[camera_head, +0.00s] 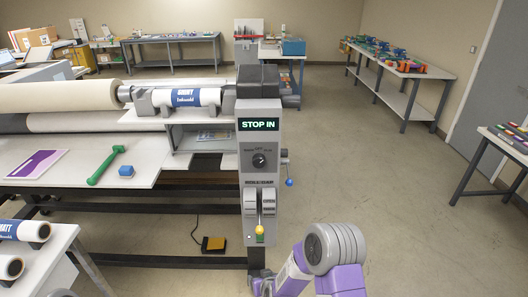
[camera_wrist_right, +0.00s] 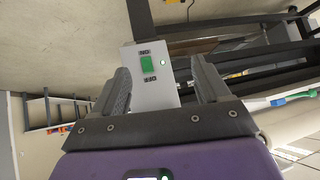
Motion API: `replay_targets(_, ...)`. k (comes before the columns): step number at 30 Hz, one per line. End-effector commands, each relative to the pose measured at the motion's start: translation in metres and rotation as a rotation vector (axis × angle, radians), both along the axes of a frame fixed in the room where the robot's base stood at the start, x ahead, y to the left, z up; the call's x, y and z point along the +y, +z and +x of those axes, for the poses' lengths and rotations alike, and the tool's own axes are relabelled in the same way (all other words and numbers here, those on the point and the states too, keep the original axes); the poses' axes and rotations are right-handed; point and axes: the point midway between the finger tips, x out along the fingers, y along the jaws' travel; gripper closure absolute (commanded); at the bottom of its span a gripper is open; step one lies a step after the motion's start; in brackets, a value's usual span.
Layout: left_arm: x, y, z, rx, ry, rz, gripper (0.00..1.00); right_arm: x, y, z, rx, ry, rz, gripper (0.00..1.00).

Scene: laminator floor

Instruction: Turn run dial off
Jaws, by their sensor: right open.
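The run dial (camera_head: 259,160) is a round black knob on the grey control column (camera_head: 245,185) of the laminator. My purple right arm reaches to the column's foot, well below the dial. In the right wrist view my right gripper (camera_wrist_right: 163,90) is open. A white plate (camera_wrist_right: 150,90) with a green rocker switch (camera_wrist_right: 147,65), marked ON and OFF and seen upside down, lies beyond and between the fingers. A small green light (camera_wrist_right: 163,62) glows beside it. The dial is not in that view.
A yellow-tipped lever (camera_head: 260,230) and a blue-knobbed crank (camera_head: 289,182) are on the column. A green hammer-like tool (camera_head: 105,166) and blue block (camera_head: 126,171) lie on the laminator table. A yellow foot pedal (camera_head: 213,243) is on the floor.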

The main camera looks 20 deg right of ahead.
Motion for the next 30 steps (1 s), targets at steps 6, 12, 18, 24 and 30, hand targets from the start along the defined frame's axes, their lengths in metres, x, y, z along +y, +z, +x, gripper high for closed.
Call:
replay_targets(6,0.0,0.054,0.0,0.0,0.0,0.0,0.57,-0.026,0.208,0.118,-0.496,-0.083,-0.258,0.24)
replay_targets(12,0.0,0.07,0.0,-0.001,0.0,0.0,0.57,-0.034,0.309,0.147,-0.707,-0.158,-0.377,0.24)
replay_targets(18,0.0,0.071,0.0,0.0,0.0,0.0,0.57,-0.039,0.326,0.16,-0.745,-0.178,-0.401,0.24)
replay_targets(24,0.0,0.074,0.0,0.0,0.0,0.0,0.57,-0.046,0.324,0.185,-0.742,-0.176,-0.399,0.24)
replay_targets(30,0.0,0.077,0.0,0.0,0.0,0.0,0.57,-0.052,0.324,0.208,-0.741,-0.175,-0.398,0.24)
